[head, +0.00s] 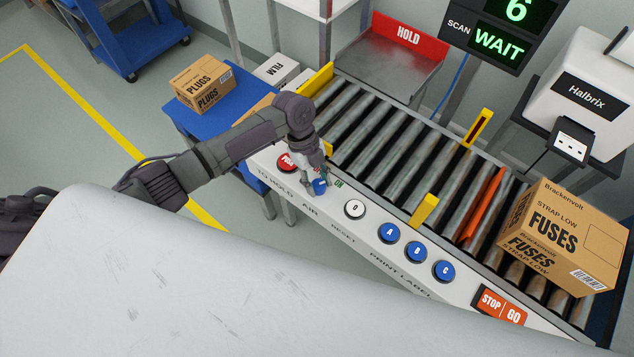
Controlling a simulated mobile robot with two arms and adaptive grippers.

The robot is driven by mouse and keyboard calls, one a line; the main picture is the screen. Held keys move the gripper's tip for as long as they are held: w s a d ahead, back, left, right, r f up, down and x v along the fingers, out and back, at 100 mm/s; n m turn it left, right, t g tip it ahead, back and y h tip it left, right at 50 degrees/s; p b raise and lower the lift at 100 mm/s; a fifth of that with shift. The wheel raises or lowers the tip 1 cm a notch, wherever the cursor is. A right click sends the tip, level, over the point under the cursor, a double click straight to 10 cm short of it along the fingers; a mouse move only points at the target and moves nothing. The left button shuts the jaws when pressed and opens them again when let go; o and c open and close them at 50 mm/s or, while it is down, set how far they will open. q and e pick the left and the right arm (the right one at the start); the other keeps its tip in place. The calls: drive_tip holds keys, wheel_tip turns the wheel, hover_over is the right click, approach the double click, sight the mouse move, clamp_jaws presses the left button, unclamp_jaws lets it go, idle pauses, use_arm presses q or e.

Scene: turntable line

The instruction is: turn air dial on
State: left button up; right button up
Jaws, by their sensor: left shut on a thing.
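The blue air dial (320,187) is on the white control panel (370,247), above the AIR lettering, with green ON lettering to its right. My left gripper (317,184) reaches down from above and is shut on the dial. The fingers cover much of the dial, so I cannot tell which way it points. My right gripper is not in view.
A red button (286,162) is just left of the dial and a white 0 button (355,209) to its right. Blue buttons A, B and C follow. Behind is the roller conveyor (400,140) with a FUSES box (548,232). The display (500,40) reads WAIT.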

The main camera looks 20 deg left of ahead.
use_arm(q)
drive_tip(key=shift+m, duration=0.3)
drive_tip(key=o, duration=1.1)
drive_tip(key=v, duration=1.2)
drive_tip(key=shift+d, duration=0.1)
